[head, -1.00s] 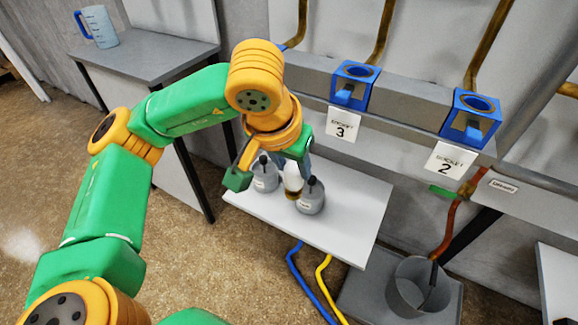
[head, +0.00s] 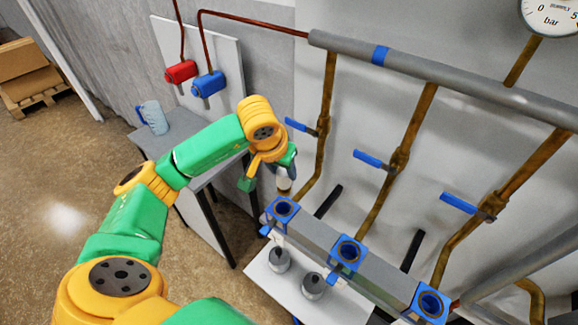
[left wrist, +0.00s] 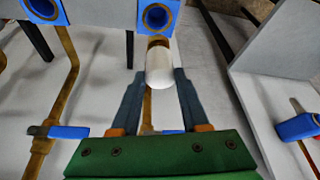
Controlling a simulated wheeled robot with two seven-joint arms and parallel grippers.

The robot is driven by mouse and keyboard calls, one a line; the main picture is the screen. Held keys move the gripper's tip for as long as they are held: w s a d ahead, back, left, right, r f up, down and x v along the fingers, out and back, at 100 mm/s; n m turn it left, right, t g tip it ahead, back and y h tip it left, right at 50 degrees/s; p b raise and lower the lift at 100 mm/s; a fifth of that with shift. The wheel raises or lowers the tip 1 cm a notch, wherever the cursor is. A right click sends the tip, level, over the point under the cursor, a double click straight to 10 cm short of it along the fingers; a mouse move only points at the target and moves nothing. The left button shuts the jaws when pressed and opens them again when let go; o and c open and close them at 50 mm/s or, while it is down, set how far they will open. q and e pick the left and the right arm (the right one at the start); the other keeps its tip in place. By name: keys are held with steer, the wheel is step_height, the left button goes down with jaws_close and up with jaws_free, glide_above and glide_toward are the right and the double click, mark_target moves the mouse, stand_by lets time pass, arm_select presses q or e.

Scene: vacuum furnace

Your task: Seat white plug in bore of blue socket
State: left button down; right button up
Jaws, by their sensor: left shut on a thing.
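My left gripper (head: 270,172) is shut on the white plug (head: 284,182) and holds it in the air. In the left wrist view the plug (left wrist: 160,70) sits between the fingertips (left wrist: 160,82), with a brown band at its far end. The leftmost blue socket (head: 283,208), a square block with a dark round bore, is just below the plug in the head view. In the left wrist view this socket (left wrist: 157,17) is just beyond the brown band. The plug appears outside the bore; the exact gap cannot be told. My right gripper is not in view.
Two more blue sockets (head: 350,252) (head: 430,302) stand along the same grey rail. Two grey pots (head: 280,260) (head: 313,285) stand on the white table below. Brown pipes with blue valve handles (head: 372,159) rise behind. A side table holds a blue jug (head: 153,117).

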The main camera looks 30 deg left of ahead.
mark_target(281, 192)
arm_select(q)
steer(key=shift+s+f+b, duration=0.3)
steer(key=shift+s+b, duration=0.1)
steer(key=shift+s, duration=0.4)
steer(key=shift+f, duration=0.35)
steer(key=shift+b+x, duration=0.9)
steer(key=shift+x, duration=0.3)
steer(key=shift+s+d+f+b, duration=0.1)
steer(key=shift+s+f+b, duration=0.05)
steer(key=shift+f+b, duration=1.4)
steer(key=shift+f, duration=0.4)
steer(key=shift+f+b, duration=1.05)
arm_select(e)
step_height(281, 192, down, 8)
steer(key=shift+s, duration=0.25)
arm_select(q)
steer(key=shift+f+b, duration=0.35)
steer(key=shift+b, duration=0.05)
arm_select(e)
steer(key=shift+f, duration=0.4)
arm_select(q)
steer(key=shift+c, duration=1.6)
jaws_free()
